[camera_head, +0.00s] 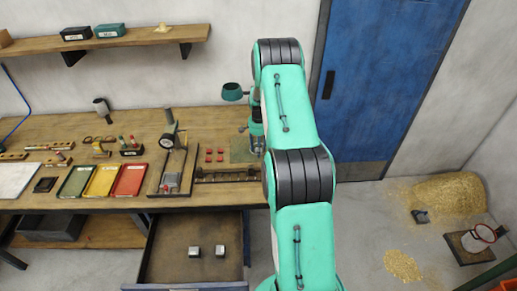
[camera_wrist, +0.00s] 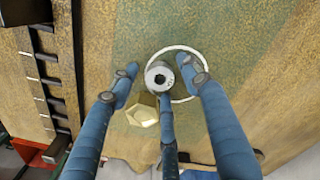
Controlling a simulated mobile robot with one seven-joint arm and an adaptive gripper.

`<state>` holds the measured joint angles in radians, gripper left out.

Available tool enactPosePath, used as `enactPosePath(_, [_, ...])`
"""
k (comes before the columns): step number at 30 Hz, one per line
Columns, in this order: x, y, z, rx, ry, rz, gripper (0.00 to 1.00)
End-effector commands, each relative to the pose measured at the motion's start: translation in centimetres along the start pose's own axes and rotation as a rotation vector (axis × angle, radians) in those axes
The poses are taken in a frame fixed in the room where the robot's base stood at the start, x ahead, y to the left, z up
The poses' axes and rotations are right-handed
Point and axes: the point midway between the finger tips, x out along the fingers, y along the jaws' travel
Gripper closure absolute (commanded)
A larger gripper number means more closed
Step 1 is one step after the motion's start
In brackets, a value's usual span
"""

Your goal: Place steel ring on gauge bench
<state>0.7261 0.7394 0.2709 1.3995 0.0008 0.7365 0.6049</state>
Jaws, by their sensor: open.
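A grey steel ring (camera_wrist: 152,76) with a dark centre hole shows in the wrist view, between my spread fingertips. It overlaps the left part of a thin white circle (camera_wrist: 205,60) on a green patch (camera_wrist: 135,45) of the bench. A faceted brass piece (camera_wrist: 143,112) sits just below the ring in that view, partly behind a finger. My gripper (camera_wrist: 160,72) is open, its blue fingers apart around the ring with no clear grip on it. In the head view my gripper (camera_head: 257,142) is over the bench's right part, beside the green patch (camera_head: 241,150); the ring cannot be made out there.
A blue door (camera_head: 375,80) stands right.

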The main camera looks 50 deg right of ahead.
Motion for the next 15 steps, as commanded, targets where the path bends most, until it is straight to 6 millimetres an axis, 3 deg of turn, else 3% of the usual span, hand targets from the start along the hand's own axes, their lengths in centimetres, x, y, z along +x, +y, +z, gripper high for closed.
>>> enactPosePath(8, [-0.9,0.0,-0.1,0.000,0.001,-0.001,0.53])
enactPosePath(15, [-3.8,-0.1,-0.1,0.000,0.002,-0.002,0.53])
